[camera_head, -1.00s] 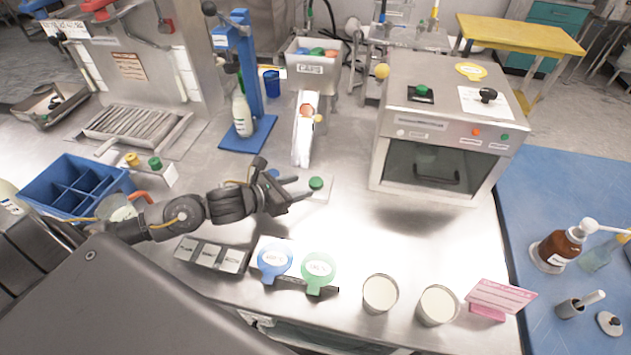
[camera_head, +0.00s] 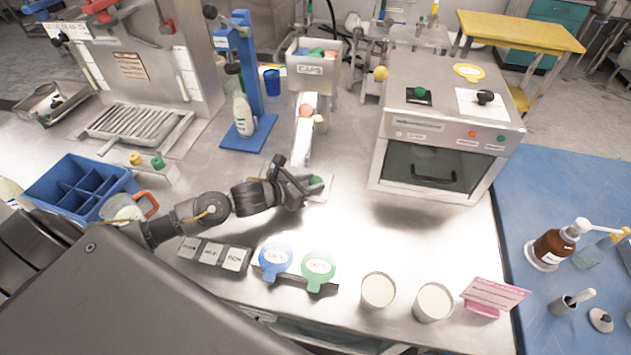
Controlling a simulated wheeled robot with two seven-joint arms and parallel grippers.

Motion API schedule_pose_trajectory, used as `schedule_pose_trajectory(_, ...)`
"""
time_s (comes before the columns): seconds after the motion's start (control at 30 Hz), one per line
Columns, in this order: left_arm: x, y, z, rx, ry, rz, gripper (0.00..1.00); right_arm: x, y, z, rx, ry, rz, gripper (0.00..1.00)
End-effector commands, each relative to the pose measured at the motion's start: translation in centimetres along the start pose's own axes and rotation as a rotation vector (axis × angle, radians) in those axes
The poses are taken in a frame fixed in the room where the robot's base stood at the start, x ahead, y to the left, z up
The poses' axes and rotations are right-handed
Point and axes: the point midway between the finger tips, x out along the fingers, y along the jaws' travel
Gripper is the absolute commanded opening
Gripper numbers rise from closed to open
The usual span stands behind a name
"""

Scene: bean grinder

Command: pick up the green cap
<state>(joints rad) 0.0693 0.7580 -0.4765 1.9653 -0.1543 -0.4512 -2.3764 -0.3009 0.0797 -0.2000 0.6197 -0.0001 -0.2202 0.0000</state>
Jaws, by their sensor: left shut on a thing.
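My left gripper (camera_head: 312,188) reaches in from the left over the middle of the steel counter. It is shut on the green cap (camera_head: 304,178), which is mostly hidden by the fingers, with only a little green showing. The cap is at the pale stand (camera_head: 325,181) on the counter; I cannot tell whether it still touches it. My right gripper is not in view.
A sloping chute (camera_head: 303,145) under a white caps bin (camera_head: 313,68) stands just behind the gripper. A steel oven (camera_head: 433,165) is to the right. Blue and green round paddles (camera_head: 319,265) and two white cups (camera_head: 378,290) stand in front.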

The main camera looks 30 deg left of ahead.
Motion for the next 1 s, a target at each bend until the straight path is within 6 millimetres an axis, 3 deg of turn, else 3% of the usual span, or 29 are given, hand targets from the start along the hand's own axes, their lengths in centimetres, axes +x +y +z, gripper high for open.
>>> schedule_pose_trajectory(0.37,-0.1,0.0,0.3,0.001,-0.001,0.000,0.13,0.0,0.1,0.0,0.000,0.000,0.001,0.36)
schedule_pose_trajectory(0.6,-1.2,0.1,3.0,0.004,-0.005,0.001,0.13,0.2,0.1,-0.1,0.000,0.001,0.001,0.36)
schedule_pose_trajectory(0.87,-6.9,-3.1,6.8,0.007,-0.004,-0.002,0.13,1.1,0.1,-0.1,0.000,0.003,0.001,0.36)
schedule_pose_trajectory(1.0,-10.1,-5.5,7.0,0.002,-0.001,-0.004,0.13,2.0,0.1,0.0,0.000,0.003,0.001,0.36)
